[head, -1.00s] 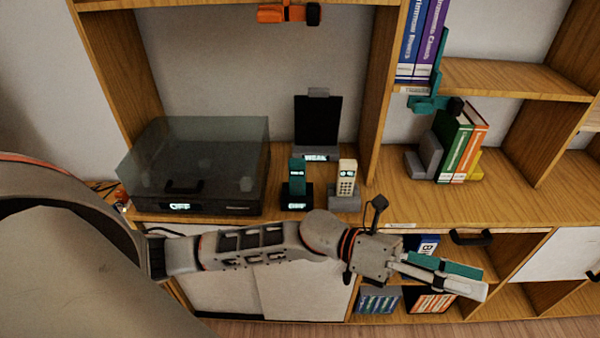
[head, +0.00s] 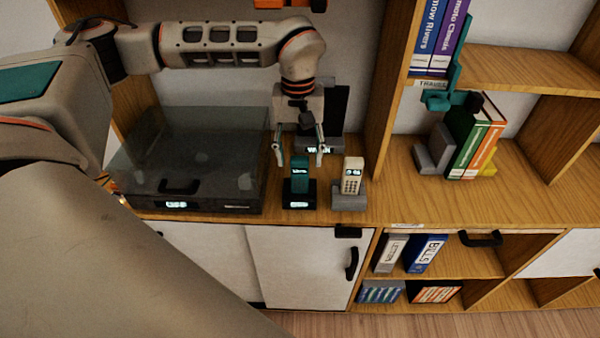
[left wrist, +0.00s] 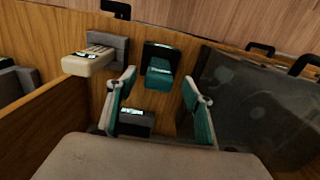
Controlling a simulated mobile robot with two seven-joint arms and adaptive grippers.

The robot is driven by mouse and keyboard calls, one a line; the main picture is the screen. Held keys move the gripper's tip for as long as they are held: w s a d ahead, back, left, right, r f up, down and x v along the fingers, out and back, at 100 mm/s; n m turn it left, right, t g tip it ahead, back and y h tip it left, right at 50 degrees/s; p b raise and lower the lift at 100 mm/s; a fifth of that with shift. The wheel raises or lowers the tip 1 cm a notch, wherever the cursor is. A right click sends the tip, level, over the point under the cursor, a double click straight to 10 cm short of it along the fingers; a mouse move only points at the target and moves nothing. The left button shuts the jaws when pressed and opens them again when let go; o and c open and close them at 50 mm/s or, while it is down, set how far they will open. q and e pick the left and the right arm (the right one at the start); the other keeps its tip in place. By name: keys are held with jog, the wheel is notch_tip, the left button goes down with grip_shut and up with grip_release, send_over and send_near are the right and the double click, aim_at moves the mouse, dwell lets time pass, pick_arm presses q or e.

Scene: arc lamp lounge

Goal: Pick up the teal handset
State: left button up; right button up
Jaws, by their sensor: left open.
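The teal handset (head: 300,172) stands upright in a black cradle (head: 298,199) with a lit display, on the wooden counter. My left gripper (head: 299,152) points down just above and behind the handset, its fingers apart, one toward each side of it. In the left wrist view, the teal handset (left wrist: 160,75) shows in the gap between the open fingers (left wrist: 160,84), with no clear contact on either side. My right gripper is not in view.
A cream handset (head: 352,174) in a grey cradle stands close on the right. A turntable (head: 190,160) under a smoky clear lid stands on the left. A dark panel (head: 339,108) stands behind my gripper. The counter's right part is mostly clear.

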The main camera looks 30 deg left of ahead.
aim_at(300, 174)
pick_arm(q)
jog(key=shift+w+a, duration=0.1)
jog(key=shift+a, duration=0.25)
jog(key=shift+a+f, duration=0.1)
jog(key=shift+f, duration=0.25)
jog(key=f, duration=0.6)
jog(key=shift+w+d+f, duration=0.25)
jog(key=shift+f, duration=0.15)
jog(key=c, duration=1.2)
